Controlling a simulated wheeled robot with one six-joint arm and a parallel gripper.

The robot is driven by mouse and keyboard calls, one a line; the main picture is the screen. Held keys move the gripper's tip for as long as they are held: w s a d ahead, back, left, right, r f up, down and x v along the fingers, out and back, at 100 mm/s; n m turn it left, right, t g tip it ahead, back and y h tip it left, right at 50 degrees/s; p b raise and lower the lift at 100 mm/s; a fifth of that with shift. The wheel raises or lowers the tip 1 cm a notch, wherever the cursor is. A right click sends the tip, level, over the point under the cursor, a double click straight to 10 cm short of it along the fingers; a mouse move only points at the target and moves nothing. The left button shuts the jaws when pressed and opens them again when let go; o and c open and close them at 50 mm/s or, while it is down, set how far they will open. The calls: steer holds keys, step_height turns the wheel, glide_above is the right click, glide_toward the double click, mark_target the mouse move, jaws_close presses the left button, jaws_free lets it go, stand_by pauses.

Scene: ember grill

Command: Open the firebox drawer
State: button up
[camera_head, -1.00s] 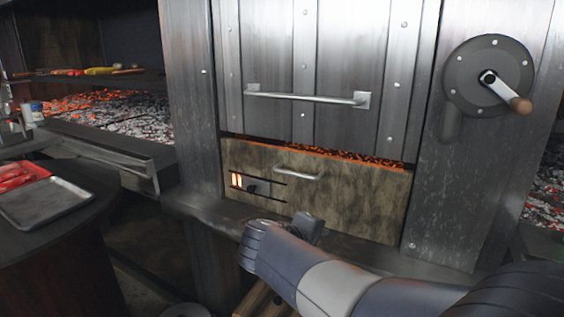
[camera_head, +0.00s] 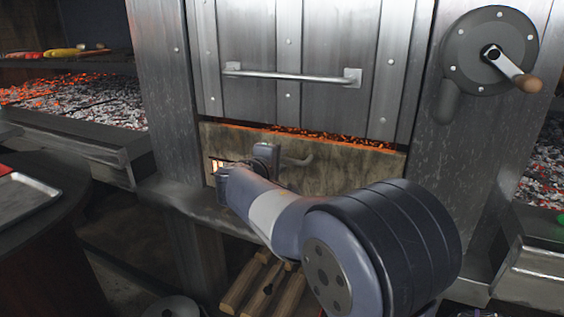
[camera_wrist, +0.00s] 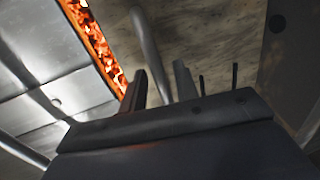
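The firebox drawer (camera_head: 350,172) has a worn, tan-grey front below the metal door. Embers glow along its top edge. Its bar handle (camera_head: 302,161) shows only at the right end; my arm hides the rest. My gripper (camera_head: 272,152) is at the left part of the handle. In the wrist view, my gripper (camera_wrist: 160,78) is open, with the handle (camera_wrist: 148,45) running between its two fingers. I see slim gaps beside the bar, but cannot tell whether the fingers touch it. The drawer front (camera_wrist: 205,40) fills the background there.
Above the drawer is a metal door with a long horizontal handle (camera_head: 290,76). A crank wheel (camera_head: 490,52) is on the right panel. A ledge (camera_head: 180,200) runs below the drawer. A metal tray (camera_head: 22,200) lies on the left table. A wooden slatted thing (camera_head: 262,288) is below.

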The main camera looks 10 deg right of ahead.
steer(key=shift+w+d+f, duration=0.1)
steer(key=shift+w+d, duration=0.3)
steer(key=shift+w, duration=0.1)
jaws_close()
